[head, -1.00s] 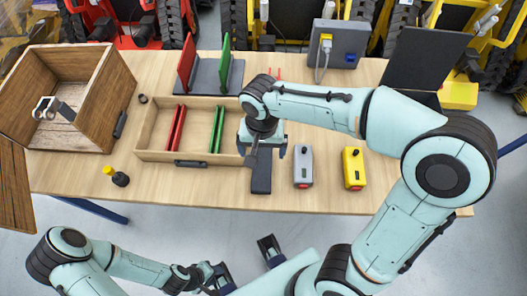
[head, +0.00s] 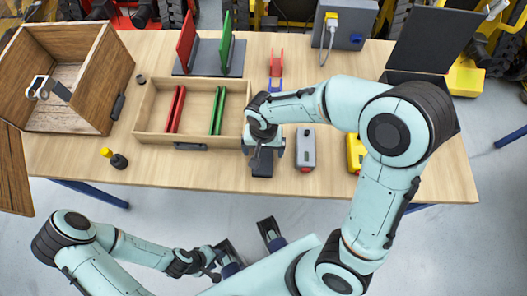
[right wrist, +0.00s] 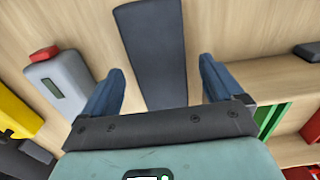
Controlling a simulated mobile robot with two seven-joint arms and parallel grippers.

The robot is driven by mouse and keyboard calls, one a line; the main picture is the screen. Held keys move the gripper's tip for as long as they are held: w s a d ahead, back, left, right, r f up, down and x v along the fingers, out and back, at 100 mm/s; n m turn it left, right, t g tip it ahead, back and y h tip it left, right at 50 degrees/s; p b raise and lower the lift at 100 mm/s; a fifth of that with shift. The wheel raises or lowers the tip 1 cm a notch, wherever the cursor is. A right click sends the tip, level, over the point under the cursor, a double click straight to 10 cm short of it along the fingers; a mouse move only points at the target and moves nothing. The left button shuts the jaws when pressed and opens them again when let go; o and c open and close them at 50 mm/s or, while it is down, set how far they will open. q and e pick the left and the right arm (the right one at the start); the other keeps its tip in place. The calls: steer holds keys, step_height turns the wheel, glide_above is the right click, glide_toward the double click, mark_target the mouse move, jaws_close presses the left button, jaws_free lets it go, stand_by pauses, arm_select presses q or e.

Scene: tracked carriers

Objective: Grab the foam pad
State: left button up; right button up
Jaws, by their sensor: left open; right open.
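The foam pad, a long dark grey slab, lies flat on the wooden table. In the head view its near end (head: 262,171) shows below my right gripper (head: 263,157), which hides the rest. In the right wrist view the pad (right wrist: 153,48) runs lengthwise between the two open blue fingers of my right gripper (right wrist: 160,80). The fingers stand either side of it with gaps, apart from it; their height above the table is hard to tell. My left gripper (head: 249,243) is open and empty, off the table's near edge.
A grey device with a red button (head: 306,149) lies right of the pad, then a yellow one (head: 355,152). A wooden tray (head: 148,152) with red and green dividers is close on the left. A wooden box (head: 109,84) stands further left.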

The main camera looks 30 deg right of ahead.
steer(key=shift+f, duration=0.6)
steer(key=c, duration=1.1)
steer(key=shift+r, duration=0.1)
